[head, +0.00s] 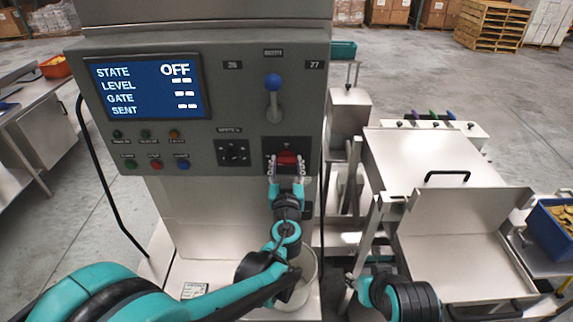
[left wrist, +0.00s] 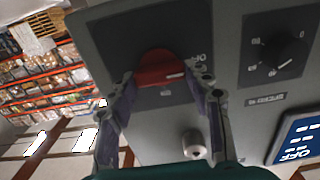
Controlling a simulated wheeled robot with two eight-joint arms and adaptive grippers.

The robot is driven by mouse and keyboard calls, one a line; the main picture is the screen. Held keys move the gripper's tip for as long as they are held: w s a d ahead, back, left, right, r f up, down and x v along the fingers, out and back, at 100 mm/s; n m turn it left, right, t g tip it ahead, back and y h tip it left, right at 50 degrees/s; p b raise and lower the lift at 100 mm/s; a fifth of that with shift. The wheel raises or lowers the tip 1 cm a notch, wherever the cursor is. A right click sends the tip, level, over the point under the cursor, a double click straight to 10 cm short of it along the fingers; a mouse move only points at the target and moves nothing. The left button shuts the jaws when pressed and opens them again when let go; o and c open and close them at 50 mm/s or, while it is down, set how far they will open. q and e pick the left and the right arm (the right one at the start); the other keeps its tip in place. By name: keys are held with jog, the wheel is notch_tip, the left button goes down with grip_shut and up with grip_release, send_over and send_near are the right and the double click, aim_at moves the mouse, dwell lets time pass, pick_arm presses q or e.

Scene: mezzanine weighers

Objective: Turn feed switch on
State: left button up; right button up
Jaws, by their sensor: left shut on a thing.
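The feed switch (head: 287,158) is a red rotary handle on a dark plate, low on the right of the grey control panel (head: 222,72). My left gripper (head: 286,168) reaches up to it from below, with its fingers shut on the red handle. The left wrist view, upside down, shows the red handle (left wrist: 158,67) between the two fingertips (left wrist: 163,82), with a white mark on it and a label beside it. The blue display (head: 147,87) reads STATE OFF; the other lines show dashes.
A blue-knobbed lever (head: 273,88) stands above the switch. A black dial (head: 234,152) is left of it, and several coloured buttons sit below the display. A steel hopper (head: 457,243) stands right, near my right arm. A blue bin (head: 551,232) is at the far right.

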pick_arm(q)
jog(key=shift+m, duration=0.3)
jog(key=m+b, duration=0.1)
jog(key=m, duration=0.2)
jog(key=m+b, duration=0.1)
jog(key=m, duration=0.4)
jog(key=shift+d+f+m, duration=0.1)
jog(key=shift+d+m, duration=0.05)
jog(key=shift+m, duration=0.25)
jog(key=m, duration=0.4)
jog(key=shift+m+b, duration=0.3)
jog(key=shift+b, duration=0.1)
jog(key=shift+f+m, duration=0.1)
jog(key=shift+m, duration=1.8)
jog(key=o, duration=1.2)
jog(key=shift+d, duration=0.1)
jog(key=shift+c, duration=0.2)
